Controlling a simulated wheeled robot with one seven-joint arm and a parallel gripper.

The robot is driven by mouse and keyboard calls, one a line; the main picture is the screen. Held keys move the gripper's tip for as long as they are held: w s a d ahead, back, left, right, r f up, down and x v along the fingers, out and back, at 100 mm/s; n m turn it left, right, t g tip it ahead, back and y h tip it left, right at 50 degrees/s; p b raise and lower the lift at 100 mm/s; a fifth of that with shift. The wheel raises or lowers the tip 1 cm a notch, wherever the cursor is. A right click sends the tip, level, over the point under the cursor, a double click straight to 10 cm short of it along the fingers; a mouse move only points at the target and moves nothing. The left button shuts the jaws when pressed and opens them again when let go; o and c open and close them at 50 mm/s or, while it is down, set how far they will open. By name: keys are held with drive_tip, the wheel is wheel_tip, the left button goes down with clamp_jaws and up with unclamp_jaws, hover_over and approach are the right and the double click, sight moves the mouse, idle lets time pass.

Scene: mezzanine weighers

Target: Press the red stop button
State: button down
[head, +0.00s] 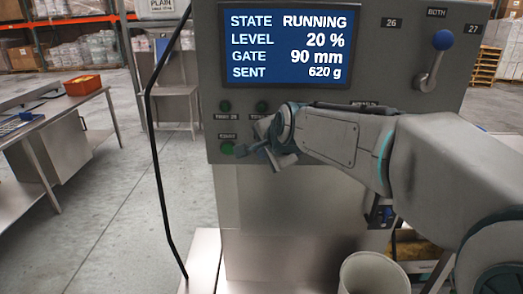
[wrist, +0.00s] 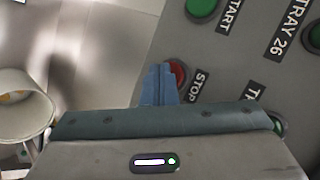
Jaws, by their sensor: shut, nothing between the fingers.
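The red stop button (wrist: 179,74) shows in the wrist view, partly covered by my fingers, with the label STOP beside it. My gripper (wrist: 159,70) is shut and empty. Its fingertips overlap the left side of the red button in that view; I cannot tell whether they touch it. In the head view my gripper (head: 262,150) is in front of the lower part of the grey control panel (head: 300,150), and it hides the red button. The green start button (head: 227,148) is just left of the gripper there; it also shows in the wrist view (wrist: 201,8).
The panel's screen (head: 288,45) reads RUNNING, level 20 %, gate 90 mm, sent 620 g. Green tray buttons (head: 225,106) sit above the start button. A blue-knobbed lever (head: 442,40) is at upper right. A pale bucket (head: 374,274) stands below. A black cable hangs at left.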

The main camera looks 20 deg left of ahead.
drive_tip(key=shift+w, duration=0.15)
idle(0.4)
drive_tip(key=shift+s+d, duration=0.2)
drive_tip(key=shift+s, duration=0.6)
drive_tip(key=s, duration=0.2)
drive_tip(key=s+d+b, duration=0.1)
drive_tip(key=s, duration=0.2)
drive_tip(key=shift+d+b, duration=0.1)
drive_tip(key=shift+b, duration=0.2)
drive_tip(key=shift+w, duration=0.1)
